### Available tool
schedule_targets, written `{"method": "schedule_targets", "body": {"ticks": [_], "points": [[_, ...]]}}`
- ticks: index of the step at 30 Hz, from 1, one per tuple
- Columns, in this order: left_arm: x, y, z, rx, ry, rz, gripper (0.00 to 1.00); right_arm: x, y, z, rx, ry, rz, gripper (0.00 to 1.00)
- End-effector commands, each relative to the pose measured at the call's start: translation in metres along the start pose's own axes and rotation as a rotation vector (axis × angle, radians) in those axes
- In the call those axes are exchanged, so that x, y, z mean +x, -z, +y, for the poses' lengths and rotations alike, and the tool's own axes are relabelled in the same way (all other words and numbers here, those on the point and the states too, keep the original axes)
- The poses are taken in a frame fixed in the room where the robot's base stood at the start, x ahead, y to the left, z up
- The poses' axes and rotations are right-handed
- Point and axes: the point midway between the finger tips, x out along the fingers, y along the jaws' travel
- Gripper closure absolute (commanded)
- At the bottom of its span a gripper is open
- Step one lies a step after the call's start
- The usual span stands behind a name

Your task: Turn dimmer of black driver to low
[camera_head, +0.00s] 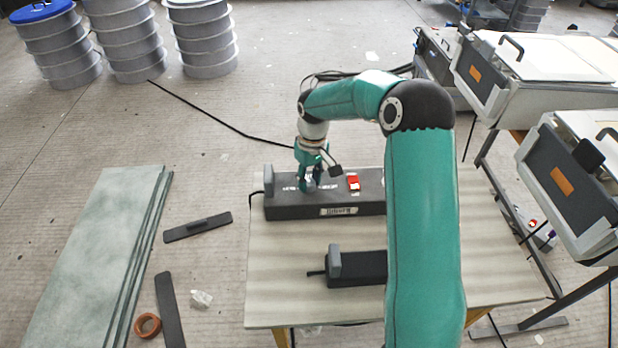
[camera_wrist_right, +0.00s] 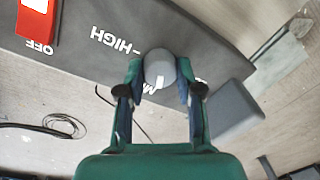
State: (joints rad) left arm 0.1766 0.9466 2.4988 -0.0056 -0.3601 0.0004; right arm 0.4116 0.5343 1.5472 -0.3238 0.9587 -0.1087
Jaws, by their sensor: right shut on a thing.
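The black driver (camera_head: 290,212) lies on the table, with a grey block at its left end and white print on top. Its red switch (camera_head: 353,182) also shows in the wrist view (camera_wrist_right: 37,18), beside the word OFF. My right gripper (camera_head: 312,178) is over the driver's left part. In the wrist view its fingers are shut on the round grey dimmer knob (camera_wrist_right: 159,66), one on each side. A white mark sits on the knob's lower side in that view. HIGH is readable to its left; other print by the fingers is partly hidden. My left gripper is not in view.
A smaller black unit (camera_head: 362,270) lies nearer on the table (camera_head: 285,290), partly behind my right arm. Green-grey sheets (camera_head: 95,260) lie on the floor at left. Grey drums (camera_head: 205,45) stand at the back. White-and-grey machines (camera_head: 530,75) stand at right.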

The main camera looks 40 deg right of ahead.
Motion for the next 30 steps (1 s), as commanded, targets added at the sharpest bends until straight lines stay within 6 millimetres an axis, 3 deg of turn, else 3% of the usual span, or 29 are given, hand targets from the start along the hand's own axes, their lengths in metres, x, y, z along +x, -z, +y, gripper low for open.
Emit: {"method": "schedule_targets", "body": {"ticks": [30], "points": [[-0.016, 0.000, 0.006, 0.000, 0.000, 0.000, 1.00, -0.001, 0.001, -0.003, -0.952, 0.000, -0.055, 0.99]]}}
